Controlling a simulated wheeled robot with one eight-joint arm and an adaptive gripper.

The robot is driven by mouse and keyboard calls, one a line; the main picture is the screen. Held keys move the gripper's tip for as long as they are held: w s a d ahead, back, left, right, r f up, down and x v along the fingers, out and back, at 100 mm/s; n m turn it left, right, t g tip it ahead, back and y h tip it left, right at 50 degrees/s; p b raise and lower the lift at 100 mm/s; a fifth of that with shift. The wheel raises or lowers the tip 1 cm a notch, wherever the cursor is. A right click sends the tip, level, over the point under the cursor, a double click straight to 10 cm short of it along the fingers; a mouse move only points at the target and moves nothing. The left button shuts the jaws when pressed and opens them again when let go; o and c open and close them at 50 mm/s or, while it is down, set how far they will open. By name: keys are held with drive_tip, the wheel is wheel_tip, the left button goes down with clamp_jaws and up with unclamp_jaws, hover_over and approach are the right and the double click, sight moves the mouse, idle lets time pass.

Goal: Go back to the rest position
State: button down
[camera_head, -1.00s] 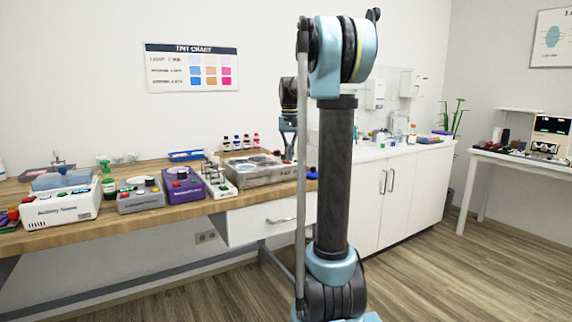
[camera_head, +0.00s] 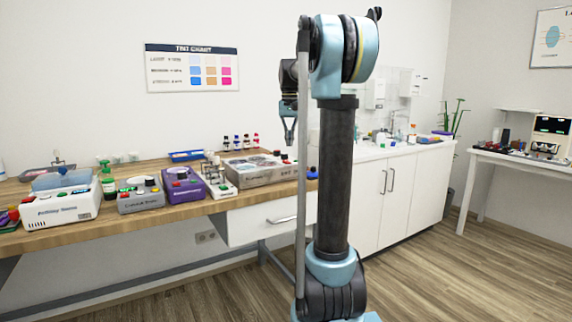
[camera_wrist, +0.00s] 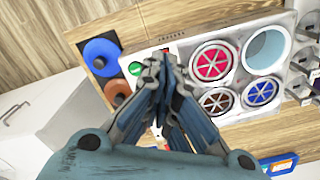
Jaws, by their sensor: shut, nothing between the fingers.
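My gripper (camera_head: 289,143) hangs fingers down beside my arm column, above the right end of the wooden bench (camera_head: 130,222). In the wrist view my gripper (camera_wrist: 158,60) has its fingers together with nothing between them. Past the fingertips is a grey device (camera_wrist: 228,50) with round wells: red, brown, blue and one pale open one. My fingers look clear of it. In the head view this appears to be the grey box (camera_head: 262,172) on the bench, just left of my gripper.
A purple device (camera_head: 183,187), a grey device (camera_head: 141,197) and a white device (camera_head: 62,200) stand along the bench. A white cabinet (camera_head: 395,195) stands at right. The air around my gripper looks clear.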

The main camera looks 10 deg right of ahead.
drive_tip(key=s+f+n+t, duration=0.1)
drive_tip(key=s+f, duration=0.4)
drive_tip(key=s, duration=0.6)
drive_tip(key=s+f, duration=0.6)
drive_tip(key=s, duration=0.4)
drive_tip(key=s+f+n+t, duration=0.1)
drive_tip(key=s+f, duration=1.5)
drive_tip(key=f, duration=0.2)
drive_tip(key=shift+s+a+f, duration=0.15)
drive_tip(key=shift+s+a, duration=0.2)
drive_tip(key=shift+a, duration=0.05)
drive_tip(key=shift+w+f, duration=0.2)
drive_tip(key=shift+w, duration=0.25)
